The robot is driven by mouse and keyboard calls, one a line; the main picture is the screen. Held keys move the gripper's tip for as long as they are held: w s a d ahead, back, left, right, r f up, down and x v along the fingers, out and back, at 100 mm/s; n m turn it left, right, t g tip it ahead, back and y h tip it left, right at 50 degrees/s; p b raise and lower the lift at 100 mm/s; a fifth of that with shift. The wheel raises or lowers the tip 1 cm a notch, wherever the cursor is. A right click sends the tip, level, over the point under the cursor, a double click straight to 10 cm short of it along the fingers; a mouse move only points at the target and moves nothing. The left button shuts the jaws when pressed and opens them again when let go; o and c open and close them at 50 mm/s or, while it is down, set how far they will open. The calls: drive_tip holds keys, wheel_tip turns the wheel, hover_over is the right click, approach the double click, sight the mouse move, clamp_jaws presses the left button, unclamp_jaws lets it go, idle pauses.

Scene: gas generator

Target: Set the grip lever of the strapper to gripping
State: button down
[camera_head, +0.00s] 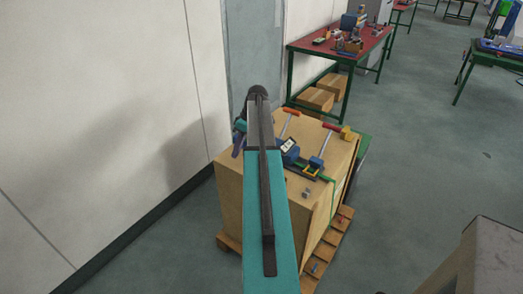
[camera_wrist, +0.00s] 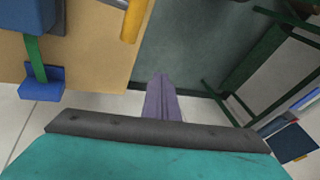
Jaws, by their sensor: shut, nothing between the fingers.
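The strapper (camera_head: 306,170) is a blue tool on top of a wooden crate, with a green strap running from it over the crate edge. One lever has an orange grip (camera_head: 291,112) and another has a red grip (camera_head: 332,127); I cannot tell which is the grip lever. In the wrist view, blue parts (camera_wrist: 42,82) and a yellow-orange bar (camera_wrist: 133,20) show at the upper left. My gripper (camera_wrist: 161,80) has purple fingers pressed together, empty and apart from these parts. In the head view my arm hides part of the strapper's left side.
The crate (camera_head: 318,208) stands on a wooden pallet (camera_head: 338,232) close to a white wall (camera_head: 100,110). A red-topped table (camera_head: 310,45) with tools stands behind, cardboard boxes (camera_head: 315,98) beneath it. Grey floor (camera_head: 430,140) is open to the right.

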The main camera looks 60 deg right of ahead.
drive_tip(key=s+d+r+m+t+h+p, duration=0.1)
drive_tip(key=s+d+r+m+p, duration=0.1)
drive_tip(key=s+d+r, duration=0.8)
drive_tip(key=shift+s+d+r+h, duration=0.15)
drive_tip(key=shift+s+d+h, duration=0.2)
drive_tip(key=shift+d, duration=0.2)
drive_tip(key=a+p+x, duration=0.1)
drive_tip(key=p+x, duration=0.4)
drive_tip(key=x, duration=0.8)
drive_tip(key=shift+s+a+f, duration=0.2)
drive_tip(key=shift+s+a, duration=0.15)
drive_tip(key=shift+a, duration=0.05)
